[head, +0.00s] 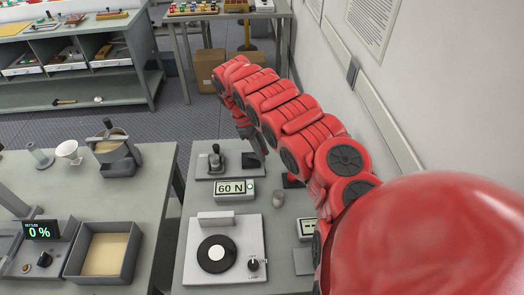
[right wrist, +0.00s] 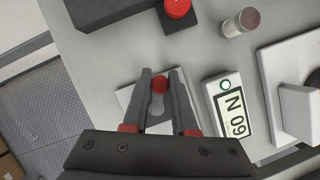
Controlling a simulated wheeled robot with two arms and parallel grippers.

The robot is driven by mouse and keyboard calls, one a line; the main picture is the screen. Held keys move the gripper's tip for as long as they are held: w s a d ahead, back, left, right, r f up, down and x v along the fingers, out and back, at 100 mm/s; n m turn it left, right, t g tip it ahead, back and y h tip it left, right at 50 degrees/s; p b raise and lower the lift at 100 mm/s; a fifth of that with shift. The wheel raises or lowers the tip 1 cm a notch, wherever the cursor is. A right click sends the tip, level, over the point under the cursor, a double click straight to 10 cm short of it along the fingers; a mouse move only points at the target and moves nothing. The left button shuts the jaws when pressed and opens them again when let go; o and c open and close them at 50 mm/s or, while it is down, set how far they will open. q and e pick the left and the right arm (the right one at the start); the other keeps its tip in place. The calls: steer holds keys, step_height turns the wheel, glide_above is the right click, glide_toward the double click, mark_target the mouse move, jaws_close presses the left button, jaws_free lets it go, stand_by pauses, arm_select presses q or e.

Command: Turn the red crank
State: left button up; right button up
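The red crank shows as a round red knob (right wrist: 160,84) on a pale grey stem in the right wrist view. It lies between the fingers of my right gripper (right wrist: 161,76), and the fingers stand apart with the knob nearly filling the gap. I cannot tell whether they press on it. In the head view my right gripper (head: 254,155) is over the right part of a grey base plate (head: 212,174) and hides the red knob there. My left gripper is not in view.
A display (head: 235,188) reading 60 N sits beside the plate. A white device with a black disc (head: 217,254) stands nearer. In the wrist view a red button (right wrist: 178,8) on a dark block and a small cylinder (right wrist: 241,22) stand close by. A wall is at right.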

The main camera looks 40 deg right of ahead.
jaws_close()
steer(key=shift+w, duration=0.1)
